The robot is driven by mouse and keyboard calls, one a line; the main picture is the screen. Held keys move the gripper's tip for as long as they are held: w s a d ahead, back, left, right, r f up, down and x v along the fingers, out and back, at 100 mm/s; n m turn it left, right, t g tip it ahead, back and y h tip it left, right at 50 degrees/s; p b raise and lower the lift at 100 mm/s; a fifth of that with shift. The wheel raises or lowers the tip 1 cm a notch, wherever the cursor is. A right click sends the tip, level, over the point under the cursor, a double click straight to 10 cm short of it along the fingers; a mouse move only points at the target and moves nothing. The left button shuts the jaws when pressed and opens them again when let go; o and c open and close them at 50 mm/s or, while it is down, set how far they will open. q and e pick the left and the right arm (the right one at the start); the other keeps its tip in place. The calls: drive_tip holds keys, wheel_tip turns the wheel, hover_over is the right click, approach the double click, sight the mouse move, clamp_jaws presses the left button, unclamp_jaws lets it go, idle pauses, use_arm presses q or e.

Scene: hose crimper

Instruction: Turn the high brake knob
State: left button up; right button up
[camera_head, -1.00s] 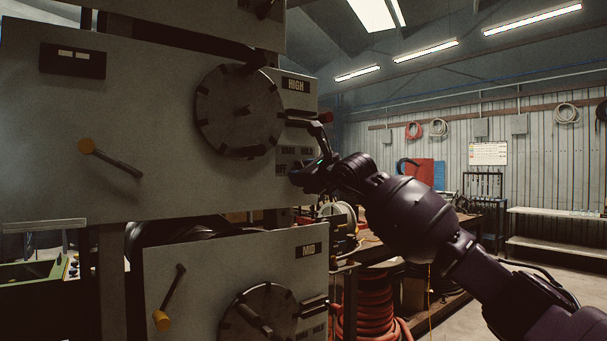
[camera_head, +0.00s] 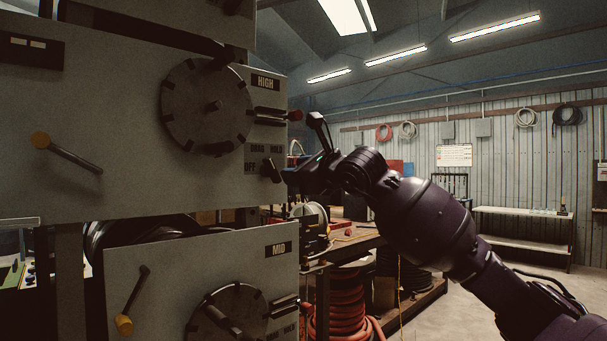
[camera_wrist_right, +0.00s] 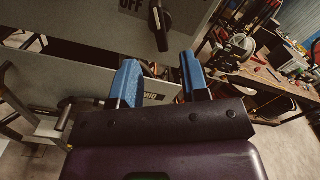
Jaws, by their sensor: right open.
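The HIGH panel (camera_head: 120,150) fills the upper left of the head view. Its brake knob, a small dark knob (camera_head: 271,170), sits near the panel's right edge beside the OFF, DRAG and HOLD labels. In the wrist view the knob (camera_wrist_right: 161,27) is dark, with a pale mark, next to OFF and beyond the fingertips. My right gripper (camera_head: 307,153) is open, just right of the knob; nothing shows between its blue-padded fingers (camera_wrist_right: 159,77) and they are apart from the knob. My left gripper is not in view.
The MID panel (camera_head: 165,265) is below. A workbench (camera_head: 350,245) with coiled hoses stands behind, to the right.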

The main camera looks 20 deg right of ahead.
drive_tip(key=shift+v, duration=0.95)
